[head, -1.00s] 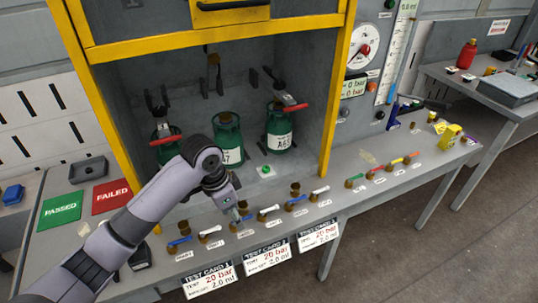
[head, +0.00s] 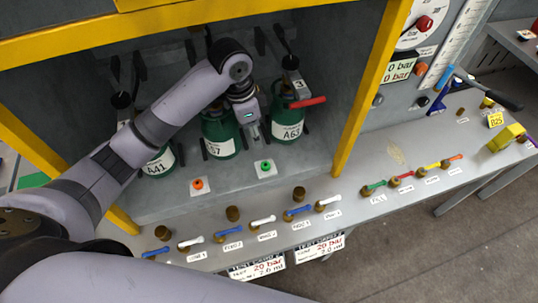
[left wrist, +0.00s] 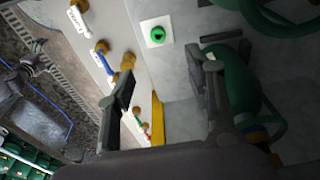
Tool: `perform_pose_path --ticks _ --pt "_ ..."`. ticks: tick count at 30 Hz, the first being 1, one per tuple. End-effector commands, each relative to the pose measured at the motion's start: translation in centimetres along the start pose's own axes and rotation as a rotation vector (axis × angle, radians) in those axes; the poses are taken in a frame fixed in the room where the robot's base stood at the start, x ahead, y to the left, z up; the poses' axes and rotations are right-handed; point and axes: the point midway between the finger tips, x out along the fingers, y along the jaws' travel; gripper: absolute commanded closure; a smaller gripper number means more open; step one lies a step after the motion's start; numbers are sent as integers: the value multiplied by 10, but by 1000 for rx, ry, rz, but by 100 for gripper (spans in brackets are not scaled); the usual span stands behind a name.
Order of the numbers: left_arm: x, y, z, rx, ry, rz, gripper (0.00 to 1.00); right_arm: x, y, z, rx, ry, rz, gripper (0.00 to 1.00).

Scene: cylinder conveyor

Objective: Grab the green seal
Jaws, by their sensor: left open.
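The green seal (head: 265,166) is a small green ring on a white square, lying on the cabinet floor in front of the green cylinder marked A63 (head: 287,118). In the left wrist view the seal (left wrist: 158,34) is at the top, beyond the fingertips and apart from them. My left gripper (head: 254,138) is above and behind the seal in the head view, between the cylinder marked 67 (head: 222,138) and A63. Its two fingers are spread, with nothing between them in the left wrist view (left wrist: 162,92). My right gripper is not in view.
An orange seal (head: 197,185) on a white square lies to the left. Several brass fittings and coloured-handle valves (head: 263,221) line the bench front. A yellow frame post (head: 372,90) stands right of the cylinders. Cylinder A41 (head: 158,162) is partly behind my arm.

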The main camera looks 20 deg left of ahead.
Motion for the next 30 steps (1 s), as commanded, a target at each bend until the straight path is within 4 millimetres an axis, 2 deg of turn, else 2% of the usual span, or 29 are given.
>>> perform_pose_path --ticks 1,3,7,10,12,15,18,23,30 --pt "10 2 1 -1 -4 6 52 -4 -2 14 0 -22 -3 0" --pt "25 2 1 -2 -5 6 52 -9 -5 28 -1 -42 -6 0" --pt "54 2 1 -2 -4 6 52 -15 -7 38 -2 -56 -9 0" --pt "75 2 0 -1 -3 5 52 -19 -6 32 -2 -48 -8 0" --pt "87 1 0 -1 -3 3 52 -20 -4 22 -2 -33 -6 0" --pt "100 1 0 -1 -2 2 52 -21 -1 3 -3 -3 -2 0" --pt "106 1 0 1 -1 1 52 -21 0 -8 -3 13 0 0" --pt "118 2 -1 -2 -3 4 52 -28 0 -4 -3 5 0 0" --pt "153 3 -3 -1 -2 2 52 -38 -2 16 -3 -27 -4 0"
